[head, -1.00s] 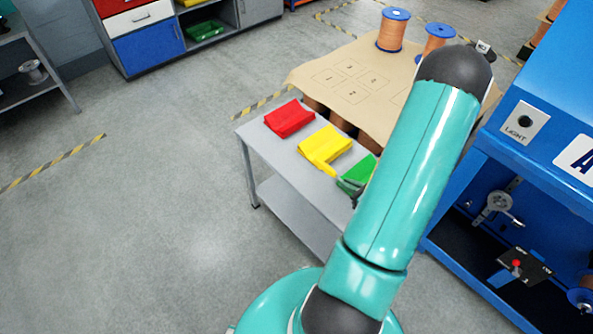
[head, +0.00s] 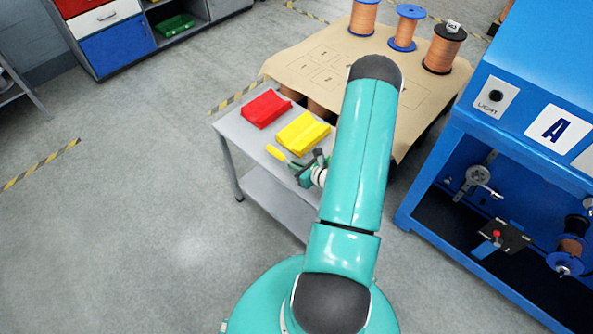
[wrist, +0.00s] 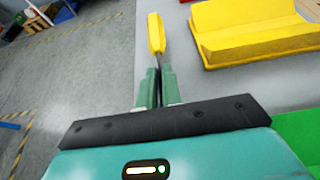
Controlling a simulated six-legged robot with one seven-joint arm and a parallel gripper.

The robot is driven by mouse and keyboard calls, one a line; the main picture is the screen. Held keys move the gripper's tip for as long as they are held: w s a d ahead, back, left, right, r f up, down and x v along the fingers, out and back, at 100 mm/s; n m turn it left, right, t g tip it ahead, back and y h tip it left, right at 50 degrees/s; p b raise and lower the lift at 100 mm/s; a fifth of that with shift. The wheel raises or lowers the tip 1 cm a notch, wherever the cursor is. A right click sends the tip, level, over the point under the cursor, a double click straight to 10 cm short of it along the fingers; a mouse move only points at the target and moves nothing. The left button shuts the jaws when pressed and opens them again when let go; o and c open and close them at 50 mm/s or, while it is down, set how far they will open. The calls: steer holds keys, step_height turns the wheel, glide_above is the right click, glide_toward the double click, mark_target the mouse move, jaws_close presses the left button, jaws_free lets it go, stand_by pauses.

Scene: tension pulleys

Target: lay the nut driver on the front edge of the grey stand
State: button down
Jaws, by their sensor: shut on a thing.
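My gripper (head: 301,168) is shut on the nut driver, whose yellow handle (head: 276,152) sticks out beyond the fingers. In the wrist view the green fingers (wrist: 155,88) pinch its thin dark shaft, and the yellow handle (wrist: 156,34) points away from me. The grey stand (head: 236,128) has a flat top with a long edge facing me. The driver appears over the top, just inside that edge (wrist: 136,50). I cannot tell whether it touches the surface.
On the stand are a red holder (head: 266,109), a yellow holder (head: 303,133) and a green one (wrist: 300,135), which my arm hides in the head view. A brown-covered table (head: 315,62) with copper spools (head: 405,27) stands behind. A blue machine (head: 450,160) is at right.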

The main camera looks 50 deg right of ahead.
steer(key=shift+f, duration=1.35)
steer(key=shift+f, duration=0.15)
steer(key=c, duration=1.6)
jaws_free()
